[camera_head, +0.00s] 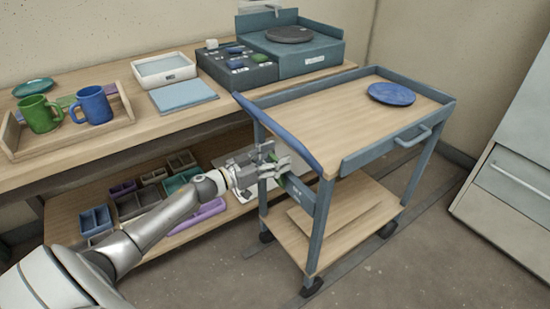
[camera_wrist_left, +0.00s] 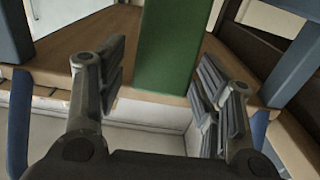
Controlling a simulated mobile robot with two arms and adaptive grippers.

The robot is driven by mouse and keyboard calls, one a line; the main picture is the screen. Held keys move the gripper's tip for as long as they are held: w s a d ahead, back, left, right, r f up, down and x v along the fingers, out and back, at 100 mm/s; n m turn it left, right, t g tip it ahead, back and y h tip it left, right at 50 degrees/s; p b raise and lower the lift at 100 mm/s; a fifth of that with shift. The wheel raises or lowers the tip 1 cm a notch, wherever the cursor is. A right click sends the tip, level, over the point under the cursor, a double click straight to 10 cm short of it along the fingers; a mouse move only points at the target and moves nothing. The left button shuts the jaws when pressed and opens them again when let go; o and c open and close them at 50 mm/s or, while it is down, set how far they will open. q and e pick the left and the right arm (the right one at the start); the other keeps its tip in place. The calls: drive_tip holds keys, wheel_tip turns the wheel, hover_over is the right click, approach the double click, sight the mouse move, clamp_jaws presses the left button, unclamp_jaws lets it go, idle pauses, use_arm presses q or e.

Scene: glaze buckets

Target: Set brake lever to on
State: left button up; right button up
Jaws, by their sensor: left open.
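The cart (camera_head: 345,115) stands right of the bench, with a blue handle bar (camera_head: 275,128) along its left end. A green lever (camera_head: 281,182) shows low on that end, next to a blue-grey side plate (camera_head: 300,195) on the cart; my gripper partly hides it. In the left wrist view a broad green bar (camera_wrist_left: 168,50), likely this lever, stands between the fingers. My left gripper (camera_head: 270,165) is open around it, with gaps on both sides. In the wrist view its fingers (camera_wrist_left: 162,85) are spread. Which setting the lever is in cannot be told. My right gripper is not seen.
A blue plate (camera_head: 391,94) lies on the cart top. The bench (camera_head: 140,128) at left carries a tray with two mugs, a white bin and a wheel unit (camera_head: 300,50). Small bins fill its lower shelf. A pale cabinet (camera_head: 510,170) stands right. The floor in front is clear.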

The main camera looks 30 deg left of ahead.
use_arm(q)
clamp_jaws()
idle(0.4)
drive_tip(key=shift+s+f, duration=0.1)
